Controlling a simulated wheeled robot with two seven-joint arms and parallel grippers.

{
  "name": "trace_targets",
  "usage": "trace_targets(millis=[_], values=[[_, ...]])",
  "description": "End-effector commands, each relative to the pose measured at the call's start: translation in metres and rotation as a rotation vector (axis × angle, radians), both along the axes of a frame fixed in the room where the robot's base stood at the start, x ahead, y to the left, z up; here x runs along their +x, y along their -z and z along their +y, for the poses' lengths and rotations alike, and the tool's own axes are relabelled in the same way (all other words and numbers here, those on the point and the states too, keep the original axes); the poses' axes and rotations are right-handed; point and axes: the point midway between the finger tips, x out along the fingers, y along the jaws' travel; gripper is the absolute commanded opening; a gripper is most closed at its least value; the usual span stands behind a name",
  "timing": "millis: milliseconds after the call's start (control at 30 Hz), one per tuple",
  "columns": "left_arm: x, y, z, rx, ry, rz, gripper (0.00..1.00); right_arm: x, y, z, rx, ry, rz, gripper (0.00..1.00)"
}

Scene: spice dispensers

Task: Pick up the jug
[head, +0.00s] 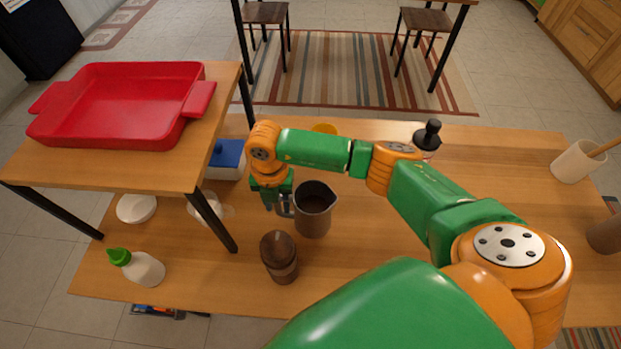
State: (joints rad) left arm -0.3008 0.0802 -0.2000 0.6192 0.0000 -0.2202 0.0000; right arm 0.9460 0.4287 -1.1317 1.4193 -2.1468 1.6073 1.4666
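The jug (314,222) is a dark grey-brown metal vessel with an open top, standing upright on the wooden table (370,262). Its handle points left. My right gripper (279,209) hangs down from the green and orange arm at the jug's left side, by the handle. The fingers are small and partly dark in this view, so I cannot tell whether they are open or closed on the handle. My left gripper is not in view.
A brown wooden grinder (279,256) stands just in front of the jug. A raised shelf with a red baking dish (118,108) is at left. A green-capped bottle (138,267), white bowl (136,208) and blue-lidded box (227,158) are near it. A utensil pot (574,162) stands right.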

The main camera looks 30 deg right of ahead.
Motion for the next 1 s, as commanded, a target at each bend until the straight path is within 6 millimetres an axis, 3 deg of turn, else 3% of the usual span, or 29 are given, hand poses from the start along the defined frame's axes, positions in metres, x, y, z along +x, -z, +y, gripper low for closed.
trace_targets(millis=[133,267,300,1000], values=[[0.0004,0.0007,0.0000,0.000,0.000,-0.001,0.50,0.0001,0.0003,0.0001,0.000,0.000,0.000,0.37],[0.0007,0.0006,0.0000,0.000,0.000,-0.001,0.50,0.0001,0.0001,0.0000,0.000,0.000,0.000,0.02],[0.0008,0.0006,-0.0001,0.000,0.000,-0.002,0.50,0.0001,0.0001,0.0000,0.000,0.000,0.000,0.00],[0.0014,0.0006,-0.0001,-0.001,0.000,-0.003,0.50,0.0002,-0.0002,0.0002,0.001,0.000,-0.001,0.00]])
